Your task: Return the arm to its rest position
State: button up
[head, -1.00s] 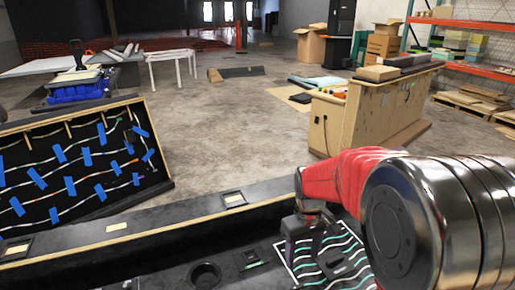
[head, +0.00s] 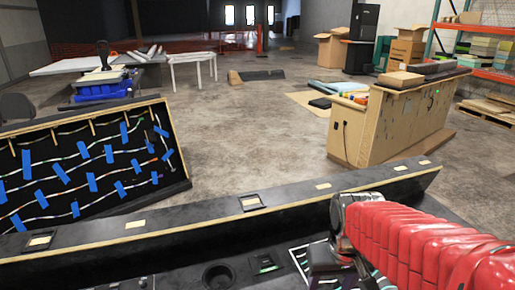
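My arm, in a red ribbed sleeve, reaches in from the lower right of the head view and ends in a dark metallic wrist. My gripper (head: 327,260) is a small dark shape below that wrist, over the black console (head: 190,240). Its fingers are too dark and small to tell whether they are open or shut, and I see no object clearly held. A panel with white and green striped strips (head: 299,257) lies behind and beside the gripper, partly hidden by it and the arm.
A sloped black board with wavy LED strips and blue tape (head: 85,165) stands at the left. A wooden cabinet (head: 385,125) stands beyond the console at right. A white table (head: 192,58) and cardboard boxes (head: 333,48) are farther back. The middle concrete floor is clear.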

jog(key=s+r+t, duration=0.3)
jog(key=s+r, duration=0.4)
jog(key=r, duration=0.1)
jog(key=shift+s+a+t, duration=0.3)
jog(key=shift+s+t, duration=0.1)
jog(key=shift+d, duration=0.1)
dwell(1.3)
